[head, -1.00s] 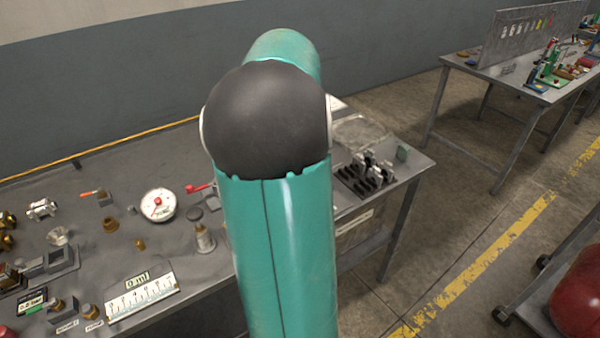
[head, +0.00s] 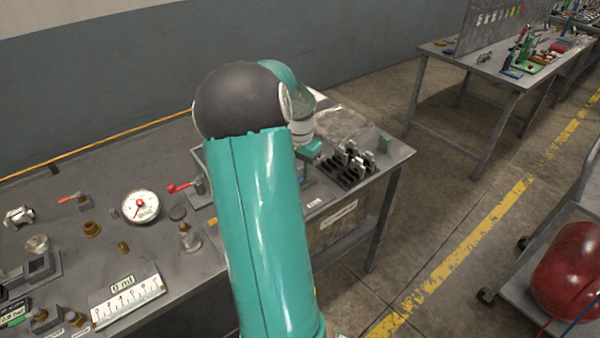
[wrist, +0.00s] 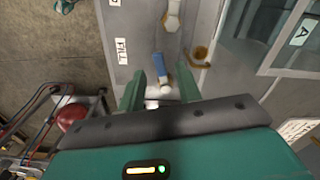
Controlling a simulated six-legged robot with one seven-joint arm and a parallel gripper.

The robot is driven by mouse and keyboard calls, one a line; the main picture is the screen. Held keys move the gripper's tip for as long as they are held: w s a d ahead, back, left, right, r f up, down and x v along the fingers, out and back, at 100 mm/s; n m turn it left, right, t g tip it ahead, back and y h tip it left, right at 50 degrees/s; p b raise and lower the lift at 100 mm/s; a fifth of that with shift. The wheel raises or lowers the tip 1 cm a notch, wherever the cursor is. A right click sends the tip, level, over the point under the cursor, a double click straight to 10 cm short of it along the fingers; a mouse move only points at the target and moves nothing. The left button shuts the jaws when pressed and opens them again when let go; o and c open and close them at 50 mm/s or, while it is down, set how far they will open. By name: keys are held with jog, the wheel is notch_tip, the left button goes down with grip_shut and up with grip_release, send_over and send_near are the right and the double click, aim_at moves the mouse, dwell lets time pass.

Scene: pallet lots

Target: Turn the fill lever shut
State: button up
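In the wrist view, a small lever with a blue handle (wrist: 159,66) stands on a grey panel beside a white label reading FILL (wrist: 121,51). Its lower end is pale, near my gripper's body. My gripper (wrist: 161,76) is open, with one green finger on each side of the lever in the picture. I cannot tell whether the fingers are level with the handle or still above it; no contact shows. In the head view my arm hides the lever, and only a green part near the end of my arm shows above the bench's right end.
A brass ring (wrist: 201,56) and a pale fitting (wrist: 172,14) sit near the lever. On the bench (head: 75,200) are a red-handled valve (head: 186,186), a round gauge (head: 141,206) and a rack of black-and-silver clamps (head: 347,166). A red tank (head: 570,275) stands on a cart at right.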

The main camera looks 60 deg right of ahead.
jog(key=shift+f, duration=0.8)
grip_shut()
jog(key=shift+w+d+m, duration=0.1)
jog(key=shift+w+m, duration=0.2)
jog(key=shift+m, duration=0.55)
jog(key=shift+w+d+m, duration=0.1)
jog(key=shift+w+m, duration=0.15)
jog(key=shift+m, duration=0.6)
grip_release()
